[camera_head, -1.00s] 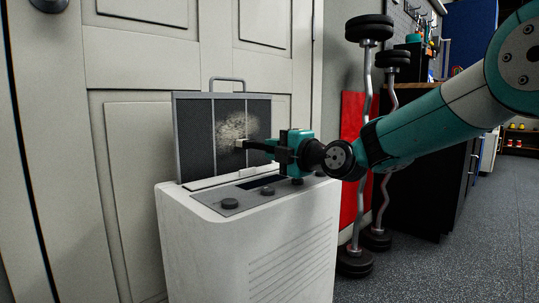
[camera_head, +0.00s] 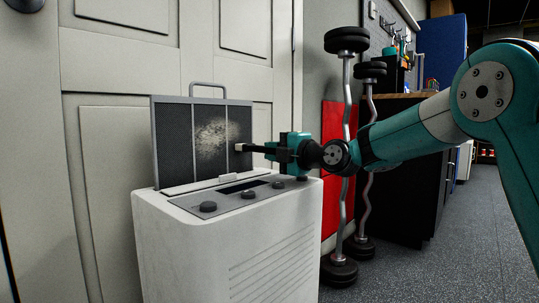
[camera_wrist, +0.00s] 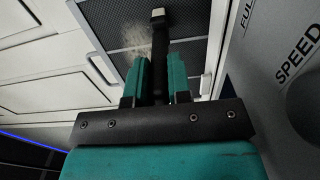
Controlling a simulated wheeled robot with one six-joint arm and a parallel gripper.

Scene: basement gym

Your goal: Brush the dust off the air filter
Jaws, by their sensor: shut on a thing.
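The air filter (camera_head: 173,140) stands upright in the top of a white purifier, a dark mesh panel in a grey frame with a handle. A pale dust patch (camera_head: 213,140) covers its middle and reaches right; it also shows in the wrist view (camera_wrist: 137,48). My gripper (camera_head: 277,151) is shut on the black handle of a brush (camera_head: 258,149), right of the filter. The brush's pale head (camera_head: 241,148) is at the dust's right edge; I cannot tell whether it touches the mesh. In the wrist view the brush (camera_wrist: 158,50) points away between the fingers.
The white purifier (camera_head: 250,250) has a panel with several dark knobs (camera_head: 208,207) below the filter. A white door (camera_head: 110,130) is close behind. Barbells (camera_head: 345,150) and a red panel (camera_head: 330,125) stand right, behind my arm. Floor is free at lower right.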

